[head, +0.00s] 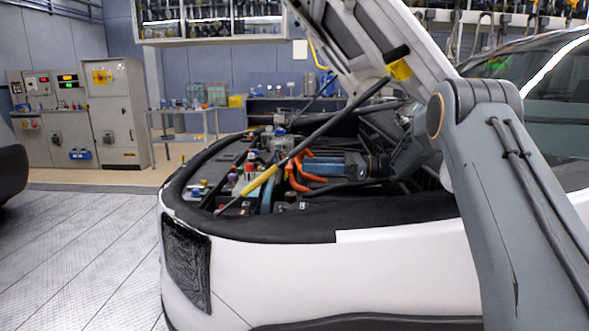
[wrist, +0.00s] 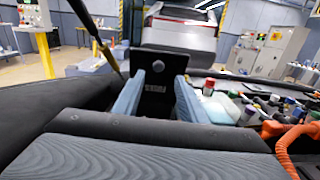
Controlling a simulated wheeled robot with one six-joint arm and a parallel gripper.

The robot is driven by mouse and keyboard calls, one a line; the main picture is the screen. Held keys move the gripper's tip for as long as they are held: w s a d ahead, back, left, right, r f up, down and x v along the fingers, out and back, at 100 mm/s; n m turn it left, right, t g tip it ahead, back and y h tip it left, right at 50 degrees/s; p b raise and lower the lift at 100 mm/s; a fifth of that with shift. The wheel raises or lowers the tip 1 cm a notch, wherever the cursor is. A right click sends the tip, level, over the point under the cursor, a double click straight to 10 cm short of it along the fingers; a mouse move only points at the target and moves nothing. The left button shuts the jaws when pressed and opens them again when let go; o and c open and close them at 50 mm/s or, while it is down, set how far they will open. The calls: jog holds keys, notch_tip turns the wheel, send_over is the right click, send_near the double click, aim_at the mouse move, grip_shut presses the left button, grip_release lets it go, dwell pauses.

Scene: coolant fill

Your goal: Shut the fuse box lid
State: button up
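In the wrist view, a dark upright panel (wrist: 155,88) with a small round mark and a pale label stands straight ahead; it looks like the fuse box lid, raised. My gripper (wrist: 157,108) has its two blue-grey fingers apart, with the panel showing between and beyond them. I cannot tell whether either finger touches it. In the head view, my gripper (head: 312,165) reaches left into the engine bay, low over the parts there. I cannot make out the lid for certain in that view, and the fuse box body is hidden in the wrist view.
The raised hood (head: 365,45) hangs above my arm. A prop rod (head: 262,184) with a yellow sleeve slants across the bay. Orange cables (head: 297,172) lie close to my gripper. Coloured caps (wrist: 290,112) crowd the right of the wrist view. Floor left of the car is clear.

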jog(key=a+p, duration=0.1)
jog(key=a, duration=0.6)
jog(key=shift+a, duration=0.25)
jog(key=shift+f, duration=0.1)
grip_shut()
